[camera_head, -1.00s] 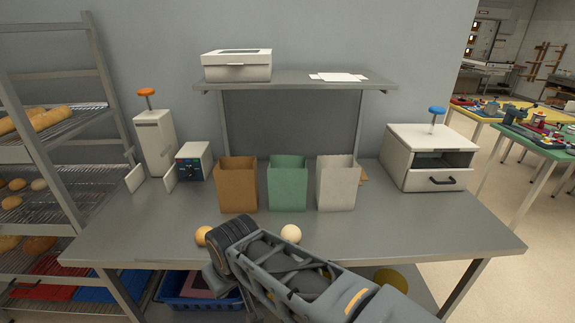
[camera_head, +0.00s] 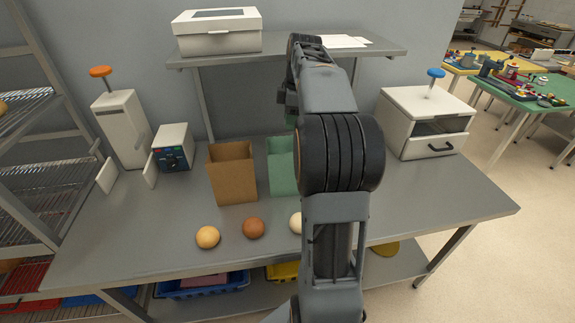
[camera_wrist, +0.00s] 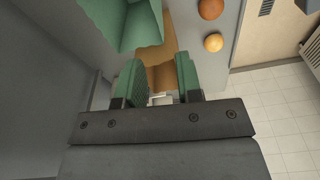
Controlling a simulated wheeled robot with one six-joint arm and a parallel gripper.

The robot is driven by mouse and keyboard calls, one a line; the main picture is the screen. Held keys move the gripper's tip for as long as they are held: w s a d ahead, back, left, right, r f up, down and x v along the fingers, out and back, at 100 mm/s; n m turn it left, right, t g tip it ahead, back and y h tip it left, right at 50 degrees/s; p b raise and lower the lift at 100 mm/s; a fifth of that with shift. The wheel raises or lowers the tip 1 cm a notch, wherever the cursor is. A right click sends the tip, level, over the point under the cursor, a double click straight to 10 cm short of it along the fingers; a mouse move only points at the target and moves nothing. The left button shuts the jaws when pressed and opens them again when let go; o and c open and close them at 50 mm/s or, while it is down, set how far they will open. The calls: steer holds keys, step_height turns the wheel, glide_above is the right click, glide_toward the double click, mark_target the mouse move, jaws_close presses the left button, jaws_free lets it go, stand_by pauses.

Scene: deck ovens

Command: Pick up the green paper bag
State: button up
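The green paper bag (camera_head: 281,165) stands open-topped on the steel table in the head view, its right part hidden behind my arm. In the wrist view the green bag (camera_wrist: 122,22) is at the top, ahead and left of the fingertips. My gripper (camera_wrist: 158,65) has two green finger pads set apart, with no object visibly held between them. In the head view most of the gripper is hidden behind my arm. The brown paper bag (camera_head: 232,173) stands left of the green one. It shows in the wrist view beyond the finger gap (camera_wrist: 157,50).
Three round buns or eggs, one yellow (camera_head: 207,237), one brown (camera_head: 253,228) and one pale (camera_head: 296,222), lie in front of the bags. A shelf (camera_head: 275,55) with a white box (camera_head: 218,32) overhangs behind. A white cabinet (camera_head: 428,122) stands right. The white bag is hidden.

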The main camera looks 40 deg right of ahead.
steer(key=d, duration=0.2)
steer(key=n, duration=0.1)
glide_toward(288, 170)
steer(key=shift+w+a+f+p, duration=0.15)
steer(key=shift+f+p, duration=0.1)
steer(key=shift+f, duration=0.65)
steer(key=shift+w+a+f+p, duration=0.15)
steer(key=shift+f+p, duration=0.1)
steer(key=shift+f, duration=0.65)
steer(key=shift+f, duration=0.2)
jaws_close()
